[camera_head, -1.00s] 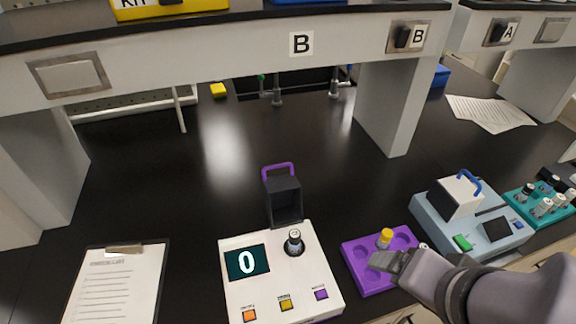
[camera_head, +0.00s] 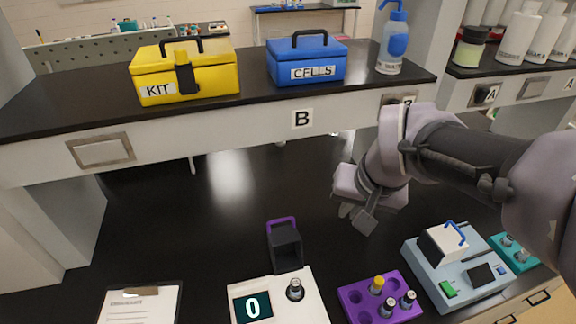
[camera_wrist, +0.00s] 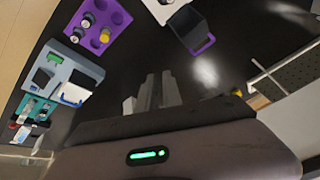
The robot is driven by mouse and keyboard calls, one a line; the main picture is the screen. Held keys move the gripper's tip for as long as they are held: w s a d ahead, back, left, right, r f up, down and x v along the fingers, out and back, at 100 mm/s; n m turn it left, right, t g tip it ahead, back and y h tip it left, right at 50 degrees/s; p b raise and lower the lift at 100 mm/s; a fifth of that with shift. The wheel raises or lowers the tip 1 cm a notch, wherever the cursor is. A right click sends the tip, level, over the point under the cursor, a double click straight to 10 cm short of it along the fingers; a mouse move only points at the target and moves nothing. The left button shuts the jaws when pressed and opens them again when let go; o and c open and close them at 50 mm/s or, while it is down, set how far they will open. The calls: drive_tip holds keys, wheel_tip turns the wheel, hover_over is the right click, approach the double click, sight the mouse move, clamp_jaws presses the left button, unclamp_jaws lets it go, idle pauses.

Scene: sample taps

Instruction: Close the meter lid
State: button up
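The meter (camera_head: 282,312) is a white box at the front centre, its display reading 0. Its dark lid (camera_head: 285,248) with a purple handle (camera_head: 281,221) stands open at the back edge. A dark-capped vial (camera_head: 295,290) stands upright in the meter's well. In the wrist view the lid (camera_wrist: 187,27) and its handle (camera_wrist: 202,46) show at the top, right of centre. My gripper (camera_head: 357,217) is in the air to the right of the lid, apart from it. Its fingers (camera_wrist: 157,90) look close together with nothing seen between them; their opening is unclear.
A purple rack (camera_head: 362,300) with several vials stands right of the meter. Beyond it are a pale blue device (camera_head: 455,272) and a teal rack (camera_head: 520,254). A clipboard (camera_head: 140,305) lies left. The shelf (camera_head: 230,150) overhangs behind; the bench between is clear.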

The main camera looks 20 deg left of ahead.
drive_tip(key=w+a+p, duration=0.1)
drive_tip(key=a, duration=0.1)
drive_tip(key=w+a+r+n+p, duration=0.1)
drive_tip(key=w+a, duration=0.1)
drive_tip(key=a, duration=0.1)
drive_tip(key=w+a+n+p, duration=0.1)
drive_tip(key=w+a, duration=0.1)
drive_tip(key=shift+w+a+r+g+p, duration=0.15)
drive_tip(key=shift+r+g+p, duration=0.1)
drive_tip(key=shift+g+p, duration=0.15)
clamp_jaws()
drive_tip(key=w+a+f+n+p, duration=0.3)
drive_tip(key=a+f+p, duration=0.25)
drive_tip(key=a, duration=0.65)
drive_tip(key=s+d+x, duration=0.1)
drive_tip(key=x, duration=1)
drive_tip(key=s, duration=0.1)
drive_tip(key=s+d, duration=0.1)
drive_tip(key=s, duration=0.1)
drive_tip(key=shift+d+f+g+h, duration=0.15)
drive_tip(key=shift+d+g+h, duration=0.15)
drive_tip(key=shift+d, duration=0.05)
